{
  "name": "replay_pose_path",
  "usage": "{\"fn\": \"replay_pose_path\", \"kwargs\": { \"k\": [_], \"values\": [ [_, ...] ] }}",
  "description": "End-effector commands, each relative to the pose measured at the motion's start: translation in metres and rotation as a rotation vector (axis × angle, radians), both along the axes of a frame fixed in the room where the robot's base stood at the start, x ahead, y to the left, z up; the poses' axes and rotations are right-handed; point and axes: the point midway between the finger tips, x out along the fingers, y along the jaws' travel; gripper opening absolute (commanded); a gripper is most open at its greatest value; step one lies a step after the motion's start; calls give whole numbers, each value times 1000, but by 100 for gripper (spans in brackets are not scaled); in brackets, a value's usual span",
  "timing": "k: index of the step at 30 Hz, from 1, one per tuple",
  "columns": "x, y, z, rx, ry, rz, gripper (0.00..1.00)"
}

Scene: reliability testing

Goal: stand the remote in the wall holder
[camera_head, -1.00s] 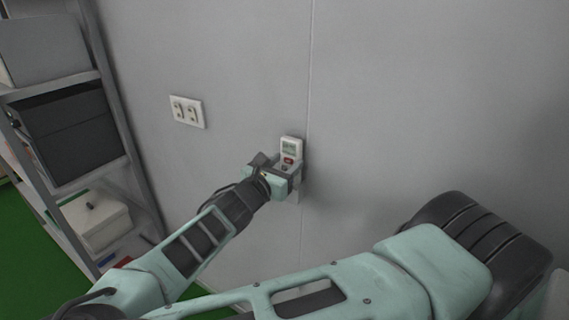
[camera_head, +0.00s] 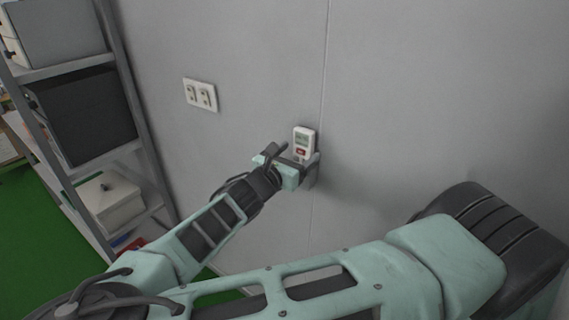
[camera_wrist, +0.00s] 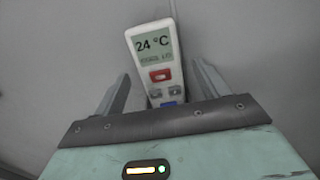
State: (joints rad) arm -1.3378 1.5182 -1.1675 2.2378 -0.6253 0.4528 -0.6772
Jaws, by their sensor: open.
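The remote (camera_head: 304,139) is white with a small screen and a red button, and stands upright against the grey wall. In the wrist view the remote (camera_wrist: 154,62) shows "24 °C" on its screen, with its lower end hidden behind my gripper's body. My gripper (camera_head: 297,158) is open, with one finger on each side of the remote's lower part. In the wrist view my gripper (camera_wrist: 161,88) shows a gap between each finger and the remote.
A white wall socket plate (camera_head: 200,95) is on the wall to the left. A grey shelf rack (camera_head: 140,110) with boxes stands at the far left, above a green floor (camera_head: 40,240). The wall right of the remote is bare.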

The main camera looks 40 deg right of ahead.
Motion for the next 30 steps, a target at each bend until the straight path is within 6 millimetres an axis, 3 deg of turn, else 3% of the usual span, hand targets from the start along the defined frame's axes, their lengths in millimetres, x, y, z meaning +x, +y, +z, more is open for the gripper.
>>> {"fn": "replay_pose_path", "kwargs": {
  "k": [5, 21, 30],
  "values": [
    [-7, 23, -4, 5, -1, 4, 74],
    [-49, 136, -3, 4, 0, 5, 74],
    [-58, 161, -1, 1, 0, 1, 74]
  ]
}}
